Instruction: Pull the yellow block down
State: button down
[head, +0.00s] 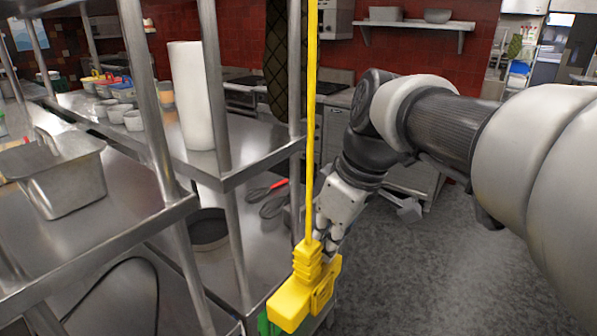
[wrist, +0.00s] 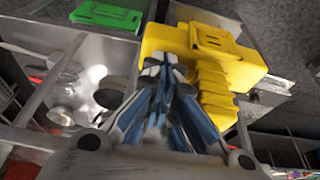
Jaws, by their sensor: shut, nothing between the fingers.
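The yellow block (head: 295,298) hangs at the lower end of a yellow cord (head: 311,120) in the head view. It has a ribbed neck where the cord meets it. In the wrist view the block (wrist: 205,45) fills the upper middle, with its ribbed neck to the lower right. My gripper (head: 325,238) is beside the ribbed neck, on its right in the head view. In the wrist view my gripper's fingers (wrist: 165,68) are closed together with nothing between them, close to the block. I cannot tell whether they touch it.
Steel shelving (head: 100,236) stands left of the block, with a paper roll (head: 190,95), a metal pan (head: 62,180) and red whisks (head: 268,190). A green thing (head: 265,324) sits under the block; it also shows in the wrist view (wrist: 105,16). The floor at right is open.

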aim_at(323, 267)
notch_tip(323, 267, down, 12)
jog(key=r+b, duration=0.1)
jog(key=b, duration=0.7)
jog(key=shift+r+p, duration=2.6)
jog(key=shift+r, duration=0.15)
jog(key=s+d+r, duration=0.1)
jog(key=s+d, duration=0.4)
jog(key=d, duration=0.1)
jog(key=shift+d+r, duration=0.15)
jog(key=shift+r, duration=0.25)
jog(key=s+d+f+m+t+h, duration=0.1)
jog(key=s+f+m, duration=0.3)
jog(key=s+m, duration=0.1)
jog(key=s+d+f+m+t+h, duration=0.1)
jog(key=s+f+m, duration=0.3)
jog(key=s, duration=0.3)
jog(key=shift+s+f+m+t+h, duration=0.15)
jog(key=shift+s+m+t+h, duration=0.2)
jog(key=shift+m, duration=0.35)
jog(key=shift+a, duration=0.2)
